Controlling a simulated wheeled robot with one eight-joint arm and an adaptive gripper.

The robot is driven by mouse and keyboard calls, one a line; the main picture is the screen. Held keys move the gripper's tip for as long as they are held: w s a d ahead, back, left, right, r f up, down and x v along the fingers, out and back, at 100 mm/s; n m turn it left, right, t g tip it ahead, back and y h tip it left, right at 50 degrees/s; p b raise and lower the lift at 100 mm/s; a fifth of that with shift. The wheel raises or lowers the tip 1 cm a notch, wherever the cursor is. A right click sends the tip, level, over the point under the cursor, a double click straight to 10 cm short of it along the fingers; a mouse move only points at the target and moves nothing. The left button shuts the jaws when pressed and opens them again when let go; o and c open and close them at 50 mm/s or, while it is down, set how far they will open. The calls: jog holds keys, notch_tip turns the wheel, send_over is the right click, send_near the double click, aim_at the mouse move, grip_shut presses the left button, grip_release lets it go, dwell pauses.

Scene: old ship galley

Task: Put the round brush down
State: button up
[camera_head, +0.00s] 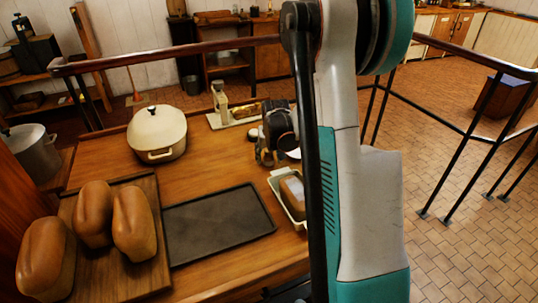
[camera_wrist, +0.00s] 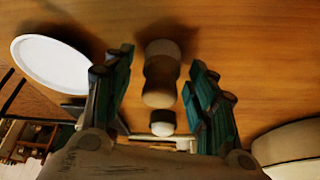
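A brown, waisted wooden object, which looks like the round brush (camera_wrist: 161,78), shows between my fingers in the wrist view. My gripper (camera_wrist: 158,88) is open, with a visible gap on each side of the brush. I cannot tell for sure whether the brush rests on the wooden table. In the head view my gripper (camera_head: 270,155) is low over the table's far right part, and its fingertips and the brush are largely hidden by the gripper and arm.
A small pale-topped item (camera_wrist: 162,122) stands close beyond the brush. A white plate (camera_wrist: 50,66) lies to one side. A cream pot (camera_head: 157,133), dark baking tray (camera_head: 220,222), loaf dish (camera_head: 290,196) and board (camera_head: 150,190) with loaves crowd the table (camera_head: 210,165).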

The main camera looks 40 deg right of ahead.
jog(key=shift+r, duration=0.15)
jog(key=p+v, duration=0.4)
jog(key=v, duration=0.8)
